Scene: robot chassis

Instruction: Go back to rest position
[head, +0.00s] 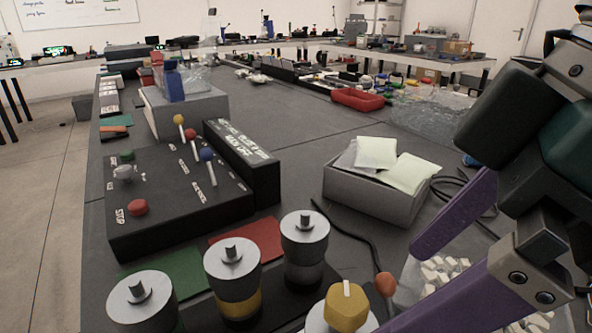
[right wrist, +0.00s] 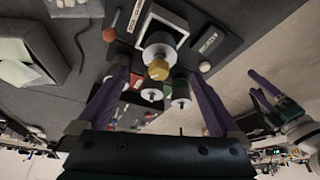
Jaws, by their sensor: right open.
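My right gripper (head: 400,290) comes in from the right in the head view, with two purple fingers spread apart. In the right wrist view its fingers (right wrist: 156,75) are also apart, with nothing gripped. Beyond them show a yellow-topped knob (right wrist: 159,70) and metal cylinders (right wrist: 152,94). In the head view the yellow knob (head: 346,306) is left of the fingertips, near an orange-red ball (head: 386,284). My left gripper is outside the head view. It shows small at the right of the right wrist view (right wrist: 258,88), its purple fingers apart and apparently empty.
Several metal cylinders (head: 304,234) stand at the front of the table. A black control box (head: 180,215) with levers is at left. A grey box (head: 365,205) with pale pads and a cable (head: 350,225) lie near my right arm. Small white pieces (head: 440,268) lie under the gripper.

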